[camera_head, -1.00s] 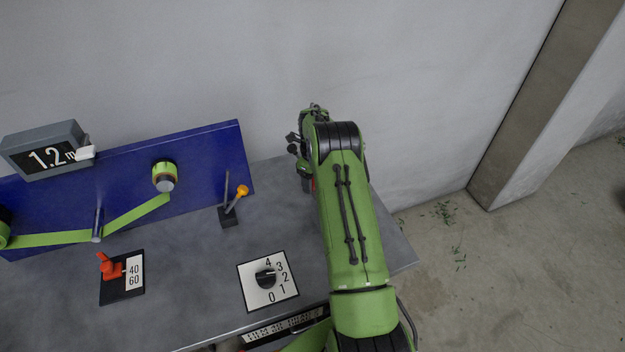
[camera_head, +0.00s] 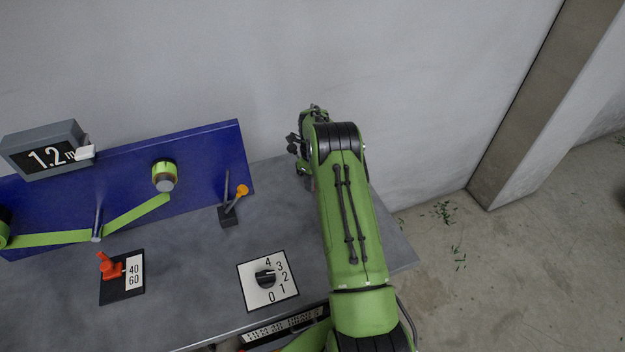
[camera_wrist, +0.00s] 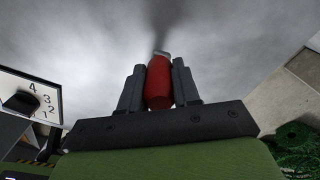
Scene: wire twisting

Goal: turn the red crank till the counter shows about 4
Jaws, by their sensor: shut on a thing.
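The red crank handle (camera_wrist: 159,90) shows in the wrist view, upright in the picture between the two dark fingers of my gripper (camera_wrist: 158,72). My gripper is shut on it, with a finger along each side. In the head view my arm covers the handle and most of the gripper. The counter (camera_head: 48,154) stands at the far left and reads 1.2 m.
A blue panel (camera_head: 125,160) with a green band (camera_head: 135,217) stands along the back. The wall is behind.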

